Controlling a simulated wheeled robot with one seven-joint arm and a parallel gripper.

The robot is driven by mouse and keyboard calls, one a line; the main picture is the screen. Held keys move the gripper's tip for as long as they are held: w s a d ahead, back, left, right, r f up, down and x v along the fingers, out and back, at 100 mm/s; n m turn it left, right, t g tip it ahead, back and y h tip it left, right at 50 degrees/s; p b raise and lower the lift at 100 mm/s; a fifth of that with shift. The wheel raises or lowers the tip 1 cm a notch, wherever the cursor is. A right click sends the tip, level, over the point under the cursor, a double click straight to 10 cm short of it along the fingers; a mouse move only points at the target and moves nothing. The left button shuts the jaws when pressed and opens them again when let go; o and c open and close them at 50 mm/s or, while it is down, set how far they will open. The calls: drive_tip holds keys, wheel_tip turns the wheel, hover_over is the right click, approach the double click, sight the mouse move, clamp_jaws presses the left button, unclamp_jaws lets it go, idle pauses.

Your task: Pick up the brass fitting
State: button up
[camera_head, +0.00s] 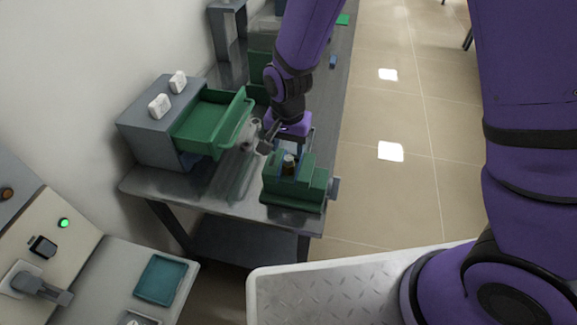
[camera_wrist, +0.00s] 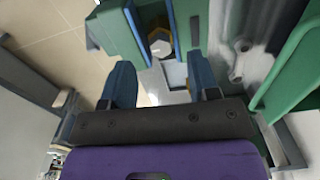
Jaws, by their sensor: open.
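The brass fitting (camera_head: 290,163) stands between the jaws of a green vise (camera_head: 296,187) at the near end of the metal bench. In the wrist view the fitting (camera_wrist: 160,44) shows a pale end face and a yellowish side, set in the vise (camera_wrist: 118,32). My gripper (camera_head: 298,146) is just above the vise. In the wrist view its two dark blue fingers are spread wide, and my gripper (camera_wrist: 163,82) is empty. The fitting lies ahead of the gap between the fingertips, apart from both. The fitting's lower part is hidden by the vise.
A grey cabinet (camera_head: 150,140) with an open green drawer (camera_head: 208,128) stands left of my gripper. Grey metal parts (camera_head: 254,132) lie on the bench (camera_head: 215,188) between drawer and vise. A panel with a teal tray (camera_head: 160,279) is at lower left. Open tiled floor is at right.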

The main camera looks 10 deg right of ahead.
sight(288, 158)
drive_tip(key=shift+w+d+f, duration=0.1)
drive_tip(key=shift+f, duration=1.15)
drive_tip(key=shift+w+f, duration=0.1)
drive_tip(key=shift+f, duration=1.15)
clamp_jaws()
drive_tip(key=shift+r, duration=0.15)
